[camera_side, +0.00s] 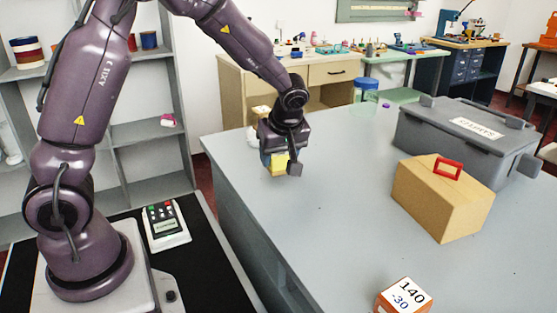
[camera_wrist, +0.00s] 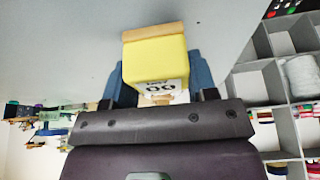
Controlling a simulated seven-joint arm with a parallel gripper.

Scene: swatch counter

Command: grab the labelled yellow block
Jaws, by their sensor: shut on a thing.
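The yellow block (camera_wrist: 155,65) is between the fingers of my gripper (camera_wrist: 160,92) in the wrist view. A white label with dark print shows on its near face, partly hidden by the gripper body. A tan layer lies along its far edge. In the side view the yellow block (camera_side: 279,164) shows at the end of my arm, near the left edge of the grey counter (camera_side: 330,215). My gripper (camera_side: 279,168) is shut on it. I cannot tell whether the block touches the counter.
A cardboard box (camera_side: 430,205) with a red handle and a grey lidded bin (camera_side: 450,140) stand at the right. An orange-sided block labelled 140 and -30 (camera_side: 403,297) is at the front. A clear jar (camera_side: 366,98) stands at the back. The middle of the counter is clear.

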